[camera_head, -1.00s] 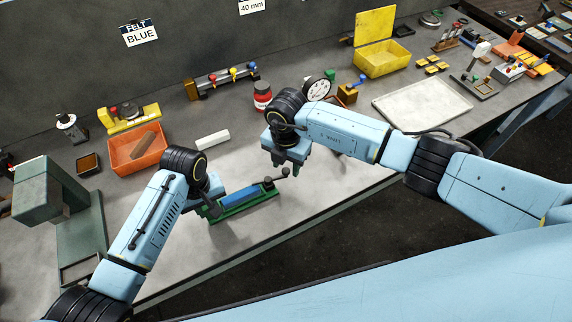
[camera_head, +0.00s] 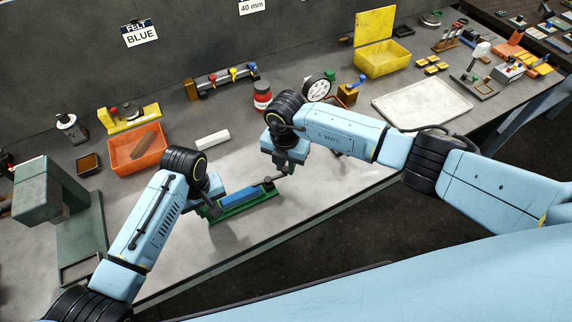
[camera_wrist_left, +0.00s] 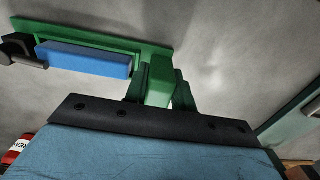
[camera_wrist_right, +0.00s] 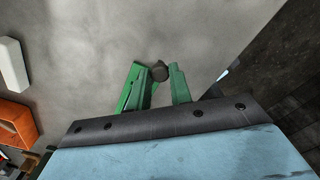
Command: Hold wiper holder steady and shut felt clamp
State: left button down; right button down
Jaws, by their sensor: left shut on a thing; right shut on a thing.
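The wiper holder (camera_head: 240,207) is a green base lying on the bench, with a blue felt strip (camera_head: 240,197) along it. It also shows in the left wrist view (camera_wrist_left: 100,45). My left gripper (camera_head: 211,208) is shut on the green block (camera_wrist_left: 160,82) at the holder's left end. The dark felt clamp (camera_head: 268,184) is at the other end, and its dark parts show in the left wrist view (camera_wrist_left: 22,48). My right gripper (camera_head: 286,170) is shut on the clamp's lever end, whose dark round knob (camera_wrist_right: 160,71) shows between the fingertips. How far the clamp is closed is unclear.
An orange bin (camera_head: 137,150) and a white block (camera_head: 212,140) lie behind the holder. A red jar (camera_head: 262,96) stands behind my right wrist. A grey-green press (camera_head: 75,215) stands at left. The bench's front edge runs close in front of the holder.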

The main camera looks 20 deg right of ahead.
jog(key=shift+w+n, duration=0.3)
jog(key=shift+n, duration=0.4)
jog(key=c, duration=1.3)
grip_release()
jog(key=shift+o, duration=0.2)
notch_tip(320, 180, up, 12)
